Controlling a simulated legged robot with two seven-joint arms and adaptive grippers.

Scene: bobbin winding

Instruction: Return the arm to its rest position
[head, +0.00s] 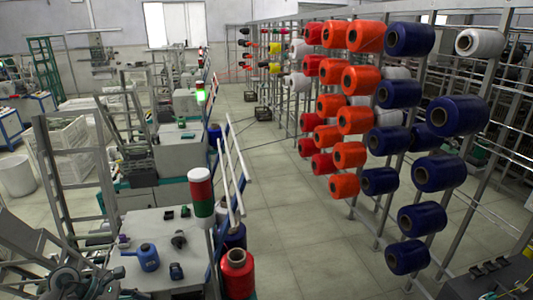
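A grey jointed metal part (66,281) with a round hub shows at the lower left edge; it looks like part of my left arm. I cannot make out its gripper's fingertips or see anything held there. My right gripper does not show in the head view. A machine table (150,222) stands in front of the lower left part. On it are a blue can-like object (148,257) and several small dark parts. A red and green lamp cylinder (201,192) rises at the table's right edge. A red bobbin (237,272) stands upright beside the table.
A tall creel rack (381,200) holds several orange bobbins (365,37), blue bobbins (458,116) and a white bobbin (480,43) on the right. A clear floor aisle (290,215) runs between rack and machines. A dark surface (485,285) with small green parts fills the lower right corner.

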